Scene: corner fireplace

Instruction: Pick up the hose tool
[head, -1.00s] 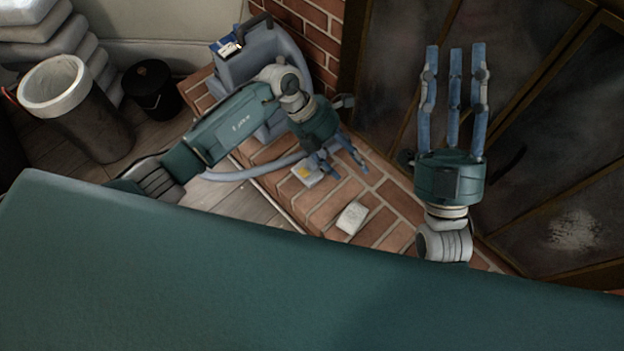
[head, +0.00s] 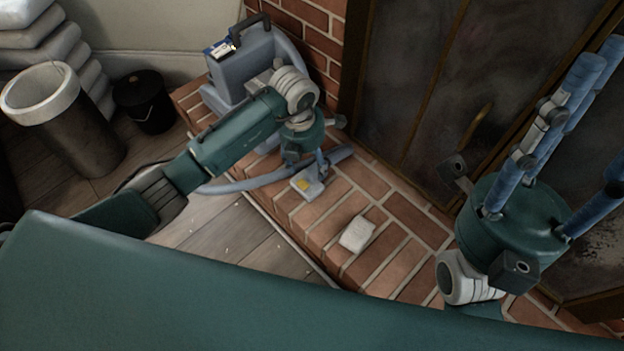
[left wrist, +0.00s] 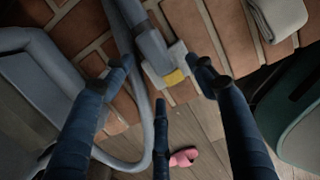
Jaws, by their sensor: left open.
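The hose tool (head: 308,187) is a small grey head with a yellow patch, lying on the brick hearth at the end of a grey-blue hose (head: 235,186). My left gripper (head: 308,163) is above it, fingers pointing down, open and empty. In the left wrist view the tool (left wrist: 158,52) lies between the spread fingers of the left gripper (left wrist: 160,75), near the two upper fingertips; contact cannot be told. My right gripper (head: 580,125) is raised at the right, fingers up and apart, empty, partly cut off by the frame edge.
The grey-blue machine (head: 238,72) stands on the hearth's far left. A pale folded cloth (head: 357,234) lies on the bricks (head: 398,212) right of the tool. Dark fireplace doors (head: 420,90) border the hearth. A bin (head: 75,125) and black pot (head: 146,100) stand left. A pink object (left wrist: 183,157) lies on the floor.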

